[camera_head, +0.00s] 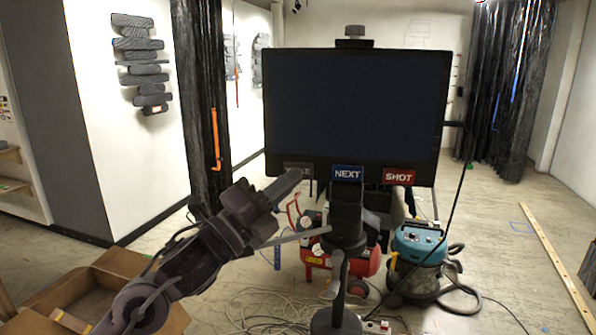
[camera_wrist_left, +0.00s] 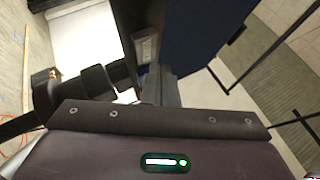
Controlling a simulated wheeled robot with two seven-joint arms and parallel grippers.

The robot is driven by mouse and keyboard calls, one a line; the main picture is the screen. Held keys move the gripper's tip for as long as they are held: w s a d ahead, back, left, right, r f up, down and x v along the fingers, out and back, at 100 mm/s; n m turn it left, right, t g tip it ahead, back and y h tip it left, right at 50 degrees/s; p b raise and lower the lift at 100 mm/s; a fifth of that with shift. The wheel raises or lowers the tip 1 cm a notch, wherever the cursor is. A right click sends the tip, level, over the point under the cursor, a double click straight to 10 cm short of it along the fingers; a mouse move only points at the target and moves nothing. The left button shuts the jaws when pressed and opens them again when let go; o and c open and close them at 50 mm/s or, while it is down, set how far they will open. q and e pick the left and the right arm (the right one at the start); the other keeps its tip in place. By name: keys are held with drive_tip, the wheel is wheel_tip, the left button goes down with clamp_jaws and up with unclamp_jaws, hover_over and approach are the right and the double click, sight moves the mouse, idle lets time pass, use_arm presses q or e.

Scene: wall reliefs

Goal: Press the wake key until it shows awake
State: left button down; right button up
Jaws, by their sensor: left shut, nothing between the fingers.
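A large dark screen (camera_head: 355,105) stands on a black post, and its face shows no picture or text. Under its lower edge are a grey key (camera_head: 304,170) with the letters "KE" visible, a blue NEXT key (camera_head: 347,173) and a red SHOT key (camera_head: 399,176). My left gripper (camera_head: 294,177) is shut and empty, its tips at the grey key and covering part of it. I cannot tell whether they touch it. In the left wrist view the shut fingers (camera_wrist_left: 164,88) point toward the dark blue screen (camera_wrist_left: 205,30). My right gripper is not in view.
A red compressor (camera_head: 368,264) and a teal vacuum (camera_head: 418,246) stand behind the post. Loose cables (camera_head: 265,312) lie on the floor. An open cardboard box (camera_head: 88,300) is at lower left. A dark curtain (camera_head: 200,100) hangs left of the screen.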

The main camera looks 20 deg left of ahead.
use_arm(q)
drive_tip(key=shift+w, duration=0.15)
idle(0.6)
drive_tip(key=shift+w, duration=0.3)
drive_tip(key=shift+w+a, duration=0.1)
drive_tip(key=shift+w, duration=0.3)
idle(0.6)
idle(0.4)
drive_tip(key=shift+s+f+b, duration=0.1)
drive_tip(key=shift+s+b, duration=0.4)
drive_tip(key=shift+s, duration=0.35)
